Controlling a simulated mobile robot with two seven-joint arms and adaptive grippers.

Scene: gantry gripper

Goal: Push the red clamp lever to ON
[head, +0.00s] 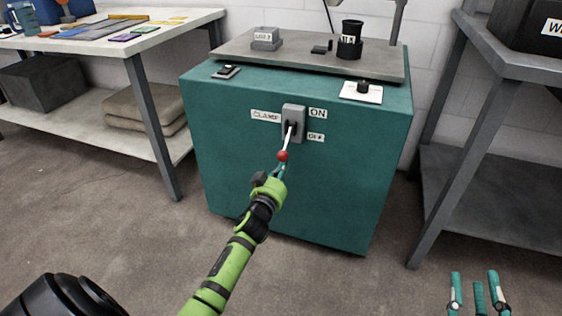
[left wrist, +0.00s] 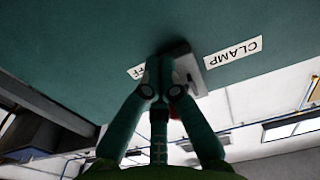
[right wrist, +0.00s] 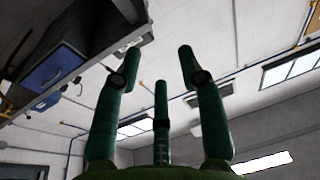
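The red clamp lever's ball knob (head: 283,156) sits at the end of a pale shaft that slopes down and outward from a grey plate (head: 294,110) on the green cabinet's front. The ON label (head: 318,113) is upper right of the plate, with OFF (head: 316,137) below it. My left gripper (head: 279,169) is just below the knob, touching or nearly touching it. In the left wrist view, its fingertips (left wrist: 164,80) are close together and look shut, with a little red showing behind one finger. My right gripper (head: 474,277) is open and empty at lower right, away from the cabinet.
The green cabinet (head: 285,195) has a grey top (head: 225,48) bearing a block and a black cup (head: 350,42). A workbench (head: 90,40) stands left and a grey metal table (head: 510,60) right. Floor in front is clear.

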